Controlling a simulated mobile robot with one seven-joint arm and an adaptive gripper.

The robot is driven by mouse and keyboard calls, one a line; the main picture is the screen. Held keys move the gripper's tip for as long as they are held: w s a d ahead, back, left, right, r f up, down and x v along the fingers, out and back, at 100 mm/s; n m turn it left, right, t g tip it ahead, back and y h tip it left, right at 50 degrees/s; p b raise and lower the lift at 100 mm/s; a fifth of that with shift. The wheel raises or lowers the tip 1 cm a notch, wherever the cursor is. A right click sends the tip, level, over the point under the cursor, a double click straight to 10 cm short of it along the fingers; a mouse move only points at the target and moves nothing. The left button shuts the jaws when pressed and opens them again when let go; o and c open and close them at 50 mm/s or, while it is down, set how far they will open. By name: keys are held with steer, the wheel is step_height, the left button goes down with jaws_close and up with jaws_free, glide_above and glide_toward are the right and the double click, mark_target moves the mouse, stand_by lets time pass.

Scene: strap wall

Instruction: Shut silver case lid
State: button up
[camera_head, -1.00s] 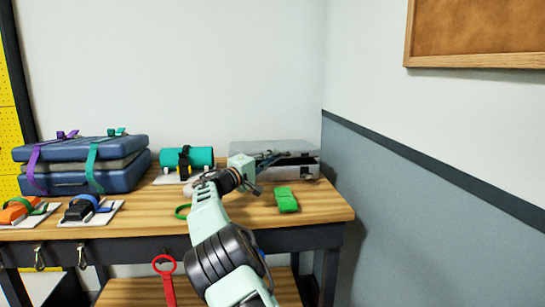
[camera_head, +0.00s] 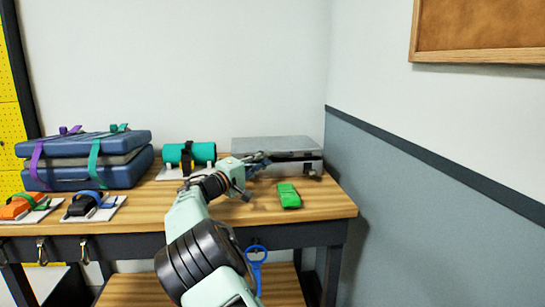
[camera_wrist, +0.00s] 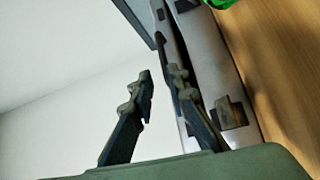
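The silver case (camera_head: 312,168) sits at the back right of the wooden table. Its lid (camera_head: 275,143) lies nearly flat above the body, with a dark gap between them at the front. In the wrist view the case body (camera_wrist: 212,62) runs along the right, and the lid's edge (camera_wrist: 138,18) shows at the top. My gripper (camera_head: 262,160) is at the front left of the case; in the wrist view its fingers (camera_wrist: 162,85) are apart with nothing between them. One finger overlaps the case's edge; I cannot tell whether it touches.
A green block (camera_head: 289,196) lies in front of the case. A teal roll (camera_head: 203,153) on a stand is to the left, and stacked blue cases (camera_head: 75,178) stand further left. A blue tool (camera_head: 257,262) hangs at the table front. The grey wall (camera_head: 400,220) is close at right.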

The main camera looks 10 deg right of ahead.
steer(key=v, duration=0.6)
steer(key=shift+s+a, duration=0.1)
steer(key=shift+s, duration=0.05)
